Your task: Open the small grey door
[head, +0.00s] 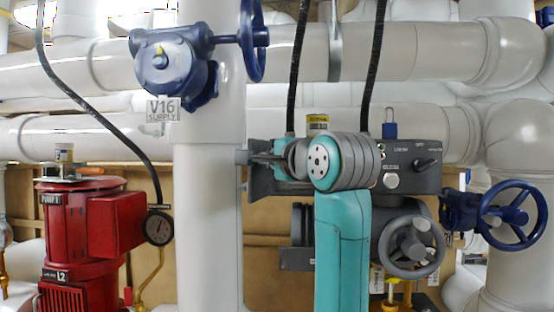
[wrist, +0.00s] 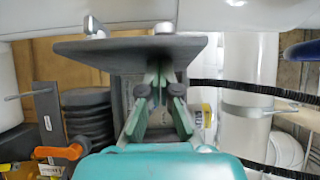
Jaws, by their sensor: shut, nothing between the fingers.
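The small grey door is the dark grey plate (wrist: 85,48) in the wrist view, seen nearly edge-on, with two small silver fittings on its far side. It stands out from the grey box behind it, so it looks at least partly open; the exact angle is unclear. In the head view my gripper (head: 268,159) points left at the box's left end, shut and empty. In the wrist view my gripper's tips (wrist: 160,82) are close under the plate, on the box side. I cannot tell whether they touch it. My wrist hides part of the box in the head view.
The grey control panel (head: 410,165) with knobs lies right of my wrist, above a grey handwheel (head: 411,247). A white vertical pipe (head: 208,220) stands just left of my gripper. Black cables (head: 373,60) hang above. A red pump (head: 80,235) is at left, a blue handwheel (head: 512,215) at right.

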